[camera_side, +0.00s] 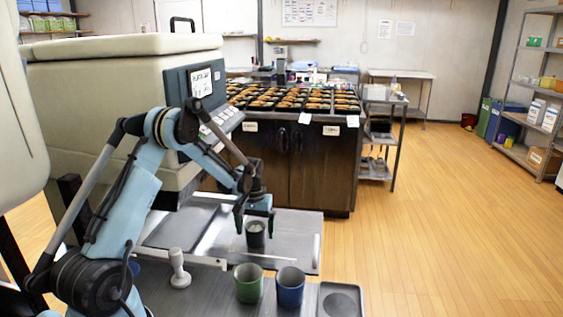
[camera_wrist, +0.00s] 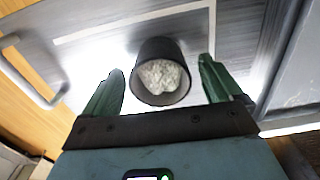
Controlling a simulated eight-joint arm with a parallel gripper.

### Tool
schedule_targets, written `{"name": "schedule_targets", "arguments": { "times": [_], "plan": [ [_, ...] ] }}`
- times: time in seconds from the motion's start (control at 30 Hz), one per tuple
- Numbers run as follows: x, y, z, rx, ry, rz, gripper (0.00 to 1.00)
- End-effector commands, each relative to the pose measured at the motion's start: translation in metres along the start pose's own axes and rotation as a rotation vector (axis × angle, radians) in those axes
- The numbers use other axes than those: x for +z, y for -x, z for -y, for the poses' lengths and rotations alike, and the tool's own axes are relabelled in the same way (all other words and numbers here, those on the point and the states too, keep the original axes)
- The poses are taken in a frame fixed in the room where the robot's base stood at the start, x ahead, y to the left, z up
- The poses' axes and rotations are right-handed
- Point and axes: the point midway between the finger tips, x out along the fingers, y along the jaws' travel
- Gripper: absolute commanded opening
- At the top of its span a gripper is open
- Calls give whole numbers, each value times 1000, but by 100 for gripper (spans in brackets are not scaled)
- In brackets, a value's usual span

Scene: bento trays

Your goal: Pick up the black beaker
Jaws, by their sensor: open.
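The black beaker (camera_side: 256,241) stands upright on the grey metal tray surface in the side view, just below my gripper (camera_side: 254,217). In the wrist view the black beaker (camera_wrist: 143,60) shows its open mouth, with pale, whitish contents inside. My gripper (camera_wrist: 162,85) is open, with its two green fingers apart. In the wrist view the beaker appears between the fingers, nearer the left one. I see no clear contact between finger and beaker. The fingertips are close to the beaker's rim height in the side view.
A green cup (camera_side: 248,290) and a blue cup (camera_side: 290,293) stand in front of the beaker. A white tamper-like object (camera_side: 179,276) is to the left. A large beige machine (camera_side: 120,95) stands behind my arm. A counter with several food trays (camera_side: 290,100) is farther back.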

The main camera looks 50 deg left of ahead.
Motion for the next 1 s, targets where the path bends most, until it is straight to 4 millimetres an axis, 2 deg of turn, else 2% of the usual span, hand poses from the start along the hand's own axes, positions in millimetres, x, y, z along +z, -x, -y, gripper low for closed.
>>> {"name": "schedule_targets", "arguments": {
  "times": [0.17,0.43,0.8,1.0],
  "plan": [
    [0,-17,0,0,0,0,92],
    [0,-18,0,0,0,0,91],
    [0,-18,0,0,0,0,34],
    [0,-18,0,0,0,0,33]
  ]
}}
